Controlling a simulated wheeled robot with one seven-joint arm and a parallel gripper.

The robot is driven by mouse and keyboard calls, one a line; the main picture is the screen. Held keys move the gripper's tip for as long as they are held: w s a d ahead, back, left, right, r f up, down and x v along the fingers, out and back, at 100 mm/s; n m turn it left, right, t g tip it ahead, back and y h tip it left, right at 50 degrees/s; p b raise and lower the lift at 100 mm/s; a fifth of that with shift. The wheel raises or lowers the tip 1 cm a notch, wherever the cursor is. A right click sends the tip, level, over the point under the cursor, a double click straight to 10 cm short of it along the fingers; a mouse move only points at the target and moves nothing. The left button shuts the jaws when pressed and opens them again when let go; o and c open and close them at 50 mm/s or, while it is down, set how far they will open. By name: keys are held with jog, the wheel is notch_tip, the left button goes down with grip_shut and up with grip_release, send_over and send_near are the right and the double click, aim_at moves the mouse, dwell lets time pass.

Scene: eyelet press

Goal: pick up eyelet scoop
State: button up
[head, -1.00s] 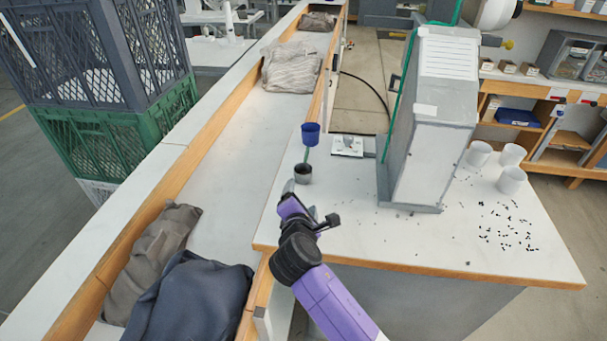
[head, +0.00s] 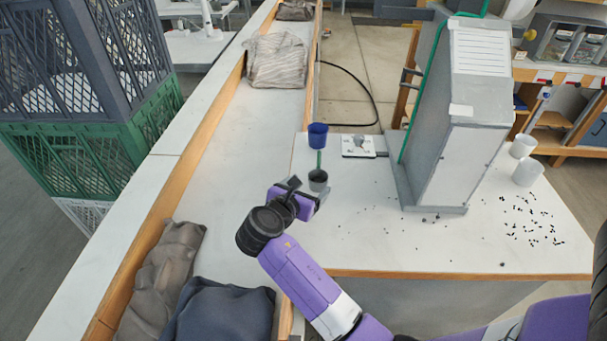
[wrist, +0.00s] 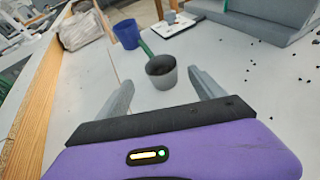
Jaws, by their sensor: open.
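The eyelet scoop appears to be the small grey cup with a dark inside (head: 318,182) and a green handle (head: 319,160) on the white table. In the wrist view the cup (wrist: 161,75) stands upright, with the green handle (wrist: 146,48) behind it, slanting toward a blue cup (wrist: 127,35). I cannot tell where the handle joins. My gripper (wrist: 160,80) is open, one finger on either side of the near part of the grey cup, with visible gaps and no clear contact. In the head view my gripper (head: 299,188) is just left of and in front of the cup.
The blue cup (head: 318,135) and a white plate with a grey piece (head: 358,146) stand behind. Cloth bundles (head: 222,312) lie in the channel at left.

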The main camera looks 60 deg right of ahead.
aim_at(321, 177)
jog(key=shift+w+d+f, duration=0.1)
jog(key=shift+d+f, duration=0.1)
jog(key=shift+d, duration=0.45)
jog(key=x, duration=0.6)
jog(key=shift+d+f+p, duration=0.15)
jog(key=shift+f+p, duration=0.15)
jog(key=shift+c, duration=0.2)
jog(key=c, duration=1.5)
